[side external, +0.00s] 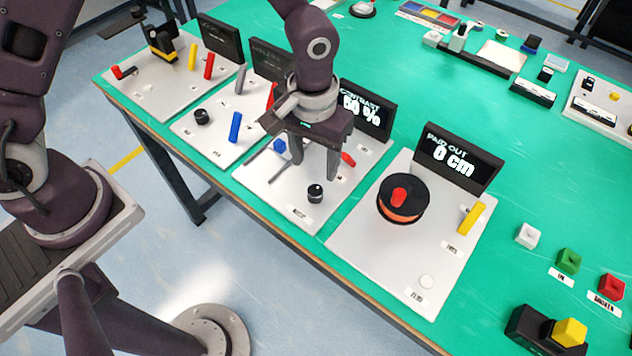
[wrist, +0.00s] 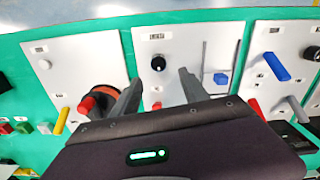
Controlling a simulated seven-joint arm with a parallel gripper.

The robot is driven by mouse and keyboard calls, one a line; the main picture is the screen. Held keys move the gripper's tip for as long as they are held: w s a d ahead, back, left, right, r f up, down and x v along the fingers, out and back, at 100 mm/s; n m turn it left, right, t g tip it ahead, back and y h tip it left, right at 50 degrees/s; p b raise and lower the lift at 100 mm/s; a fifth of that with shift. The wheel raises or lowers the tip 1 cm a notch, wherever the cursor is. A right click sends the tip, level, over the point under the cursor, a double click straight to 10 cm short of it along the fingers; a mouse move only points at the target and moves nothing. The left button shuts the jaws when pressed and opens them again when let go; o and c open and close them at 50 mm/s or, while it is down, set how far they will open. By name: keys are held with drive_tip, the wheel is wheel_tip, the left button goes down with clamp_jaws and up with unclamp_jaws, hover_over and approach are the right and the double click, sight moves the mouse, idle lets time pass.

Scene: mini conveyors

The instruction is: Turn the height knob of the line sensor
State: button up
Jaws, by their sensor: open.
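The panel (side external: 270,191) under my gripper has a display (side external: 367,110) reading "CONTRAST" and a percentage, its left edge hidden by my arm. A round black knob (side external: 315,193) with a white mark stands near the panel's front edge. The knob also shows in the wrist view (wrist: 158,63), just beyond and between my fingertips. My gripper (side external: 316,167) is open and empty above this panel, fingers pointing down, apart from the knob. The same panel carries a blue block (side external: 280,146) beside a thin grey rod and a red lever (side external: 348,159). The small labels are too blurred to read.
Right of it is a panel with an orange-and-black reel (side external: 403,198), a yellow lever (side external: 471,219) and a "0 cm" display (side external: 457,158). Left is a panel with a black knob (side external: 202,117) and blue lever (side external: 235,127). Bare green table (side external: 560,170) lies at right.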

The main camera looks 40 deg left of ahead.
sight(316, 190)
wheel_tip(316, 190, down, 8)
drive_tip(key=shift+d+r, duration=0.1)
drive_tip(key=shift+d, duration=0.05)
drive_tip(key=shift+c, duration=0.2)
clamp_jaws()
